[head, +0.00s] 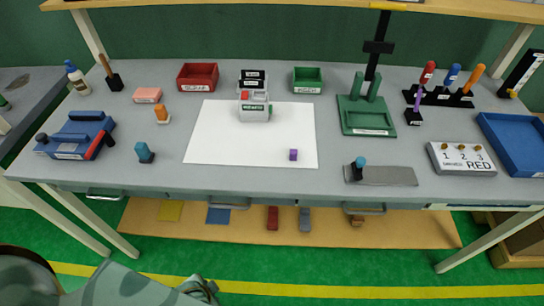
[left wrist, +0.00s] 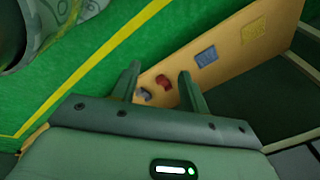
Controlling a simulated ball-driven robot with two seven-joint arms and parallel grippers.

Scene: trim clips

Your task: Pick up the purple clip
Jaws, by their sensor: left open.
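A small purple block, apparently the purple clip (head: 293,154), lies near the front right corner of the white sheet (head: 230,146) on the grey table. Nothing touches it. My left gripper (head: 207,289) is at the bottom edge of the head view, over the green floor, in front of the table and well short of the clip. In the left wrist view my left gripper (left wrist: 158,86) has its two fingers apart with nothing between them. The clip does not show in the left wrist view. My right gripper is not in view.
A grey device with a red top (head: 253,108) stands on the sheet's back part. A green press (head: 367,115), a grey plate with a blue knob (head: 395,176) and a blue tool (head: 78,137) stand around it. The table's front edge (head: 250,199) lies between gripper and clip.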

